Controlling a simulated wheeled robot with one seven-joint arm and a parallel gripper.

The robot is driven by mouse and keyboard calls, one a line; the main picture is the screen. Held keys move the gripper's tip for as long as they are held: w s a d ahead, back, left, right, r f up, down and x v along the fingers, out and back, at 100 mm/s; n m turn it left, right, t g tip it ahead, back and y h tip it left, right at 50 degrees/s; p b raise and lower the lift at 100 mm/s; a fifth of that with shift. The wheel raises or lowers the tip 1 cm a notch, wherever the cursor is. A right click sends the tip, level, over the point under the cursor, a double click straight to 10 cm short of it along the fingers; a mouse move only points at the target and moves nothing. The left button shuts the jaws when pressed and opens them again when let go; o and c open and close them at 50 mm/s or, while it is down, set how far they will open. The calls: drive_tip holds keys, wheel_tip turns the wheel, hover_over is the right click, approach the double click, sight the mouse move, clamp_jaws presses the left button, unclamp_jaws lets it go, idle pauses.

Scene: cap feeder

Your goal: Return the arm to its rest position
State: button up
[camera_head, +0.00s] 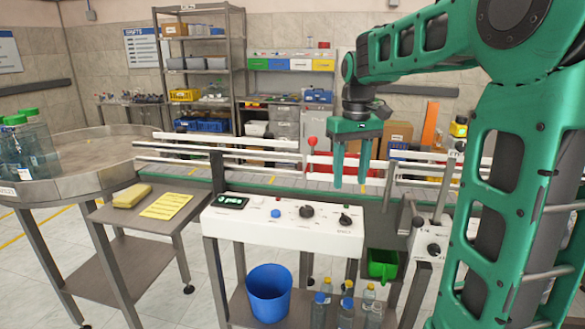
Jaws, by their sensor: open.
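My gripper (351,165) hangs from the end of my green arm, right of the picture's middle. Its two green fingers point straight down and are apart, with nothing between them. In the picture the fingers overlap the conveyor rails, above the white control panel. My arm reaches in from the right side and bends down at the wrist.
A white control panel (262,232) with knobs stands in front of the conveyor (290,183). A round metal table (90,185) with green-capped bottles (35,150) is at left. A blue bucket (269,297) and several bottles (346,312) stand on the lower shelf. A side table (130,220) holds a yellow sponge (131,196).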

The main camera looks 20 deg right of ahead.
drive_tip(key=s+f+m, duration=0.1)
drive_tip(key=s+f, duration=0.3)
drive_tip(key=s, duration=0.4)
drive_tip(key=s+f+m, duration=0.2)
drive_tip(key=s+f, duration=0.2)
drive_tip(key=s, duration=0.5)
drive_tip(key=s+f+m, duration=0.2)
drive_tip(key=s+f, duration=0.2)
drive_tip(key=s, duration=0.5)
drive_tip(key=shift+s+a+f, duration=0.25)
drive_tip(key=shift+a, duration=0.15)
